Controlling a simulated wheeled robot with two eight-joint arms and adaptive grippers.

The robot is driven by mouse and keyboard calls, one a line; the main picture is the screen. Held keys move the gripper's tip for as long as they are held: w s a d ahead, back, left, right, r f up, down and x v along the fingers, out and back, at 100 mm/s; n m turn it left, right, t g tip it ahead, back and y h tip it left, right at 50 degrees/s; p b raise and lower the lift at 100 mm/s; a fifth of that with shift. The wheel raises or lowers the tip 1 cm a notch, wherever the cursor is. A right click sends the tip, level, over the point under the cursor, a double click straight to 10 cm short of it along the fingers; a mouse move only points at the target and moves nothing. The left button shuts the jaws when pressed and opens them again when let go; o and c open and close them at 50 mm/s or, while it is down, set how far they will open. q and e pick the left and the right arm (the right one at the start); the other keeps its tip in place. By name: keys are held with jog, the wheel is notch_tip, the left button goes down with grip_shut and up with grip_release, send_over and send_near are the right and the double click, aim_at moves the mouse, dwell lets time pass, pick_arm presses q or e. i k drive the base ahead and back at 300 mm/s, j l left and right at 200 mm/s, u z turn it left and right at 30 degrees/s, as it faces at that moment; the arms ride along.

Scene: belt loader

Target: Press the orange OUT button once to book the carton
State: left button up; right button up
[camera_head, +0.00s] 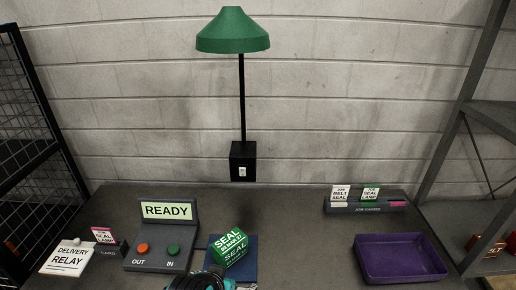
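The orange OUT button (142,249) is on the left of a dark grey console (158,262), above the printed word OUT. A green button (173,250) marked IN is to its right. The console's upright display (167,211) reads READY. A green carton (229,246) with SEAL lettering sits tilted on a dark blue pad (247,270) right of the console.
A DELIVERY RELAY box (68,258) and a small card holder (107,249) stand left of the console. A purple tray (399,258) and a job card rack (367,204) are at the right. A green lamp (233,31) rises at the back. The table between pad and tray is clear.

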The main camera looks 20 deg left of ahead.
aim_at(143, 248)
jog(key=u, duration=1.25)
